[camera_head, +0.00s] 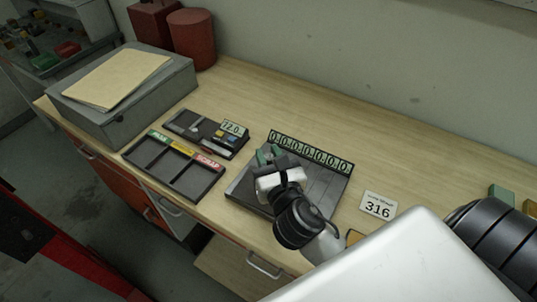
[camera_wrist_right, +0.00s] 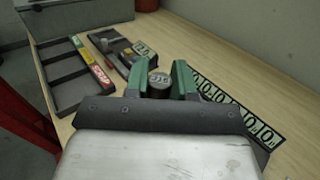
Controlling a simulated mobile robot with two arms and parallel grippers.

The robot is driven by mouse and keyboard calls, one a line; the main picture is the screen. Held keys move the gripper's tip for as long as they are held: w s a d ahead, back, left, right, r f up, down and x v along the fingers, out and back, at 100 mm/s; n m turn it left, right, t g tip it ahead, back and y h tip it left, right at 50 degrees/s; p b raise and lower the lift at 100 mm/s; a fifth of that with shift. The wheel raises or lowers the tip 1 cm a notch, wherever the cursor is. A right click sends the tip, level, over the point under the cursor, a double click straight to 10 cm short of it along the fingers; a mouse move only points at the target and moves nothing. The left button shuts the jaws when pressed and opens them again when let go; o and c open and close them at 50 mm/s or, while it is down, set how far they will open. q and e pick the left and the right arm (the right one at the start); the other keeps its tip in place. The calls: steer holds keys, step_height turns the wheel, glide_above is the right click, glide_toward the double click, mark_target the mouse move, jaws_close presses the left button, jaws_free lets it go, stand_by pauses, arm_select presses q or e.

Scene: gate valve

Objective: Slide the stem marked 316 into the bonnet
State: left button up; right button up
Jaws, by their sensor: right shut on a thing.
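My right gripper (camera_head: 269,156) is over the dark plate with the number strip. In the right wrist view, its green fingers (camera_wrist_right: 158,80) are shut on a dark round piece marked 316 (camera_wrist_right: 159,79), which shows end-on between them. The rest of this piece is hidden by the gripper, so I cannot tell whether it touches the plate. I cannot make out the bonnet in either view. My left gripper is not in view.
The dark plate (camera_head: 327,186) has a strip of numerals (camera_head: 311,150) behind it. Left of it are a small tool tray (camera_head: 187,124) and a sectioned tray (camera_head: 155,158).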

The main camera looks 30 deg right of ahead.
steer(key=shift+f+b, duration=0.75)
steer(key=shift+f, duration=0.3)
stand_by(1.1)
steer(key=o, duration=1)
